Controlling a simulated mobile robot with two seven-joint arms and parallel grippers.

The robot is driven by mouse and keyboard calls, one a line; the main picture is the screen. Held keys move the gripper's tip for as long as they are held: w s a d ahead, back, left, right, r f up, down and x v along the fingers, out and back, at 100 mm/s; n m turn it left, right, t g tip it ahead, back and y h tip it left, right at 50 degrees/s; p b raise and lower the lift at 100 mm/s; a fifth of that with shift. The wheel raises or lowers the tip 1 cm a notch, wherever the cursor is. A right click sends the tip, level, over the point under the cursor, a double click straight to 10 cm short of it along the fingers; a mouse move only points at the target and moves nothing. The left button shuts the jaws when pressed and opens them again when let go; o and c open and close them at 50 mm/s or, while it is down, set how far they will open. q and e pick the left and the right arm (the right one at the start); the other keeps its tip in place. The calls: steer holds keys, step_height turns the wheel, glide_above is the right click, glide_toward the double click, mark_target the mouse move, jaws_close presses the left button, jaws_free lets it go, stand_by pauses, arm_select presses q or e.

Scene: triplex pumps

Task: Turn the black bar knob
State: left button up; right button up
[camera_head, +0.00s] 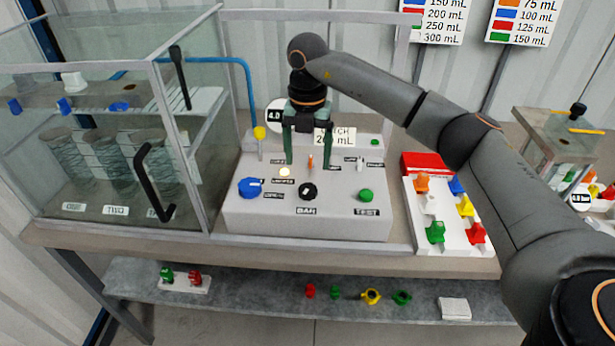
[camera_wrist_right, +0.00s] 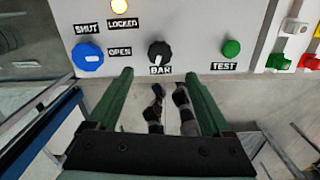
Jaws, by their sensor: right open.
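The black bar knob (camera_head: 308,191) is a round black dial on the sloped front of the white control panel (camera_head: 250,218), above the label BAR. In the right wrist view the knob (camera_wrist_right: 159,52) shows a pale pointer mark aimed down toward the label. My right gripper (camera_head: 308,162) has two green fingers, open and empty, pointing down over the panel behind the knob. In the right wrist view my right gripper (camera_wrist_right: 159,74) has its fingertips on either side of the knob's line, apart from it. My left gripper is out of view.
A blue knob (camera_head: 249,187) sits left of the black one and a green TEST button (camera_head: 366,195) right. A lit lamp (camera_head: 284,172) and small switches stand behind. A glass cabinet (camera_head: 190,130) is at left; a white tray (camera_head: 450,240) with coloured pieces is at right.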

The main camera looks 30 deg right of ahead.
steer(key=shift+r, duration=2.1)
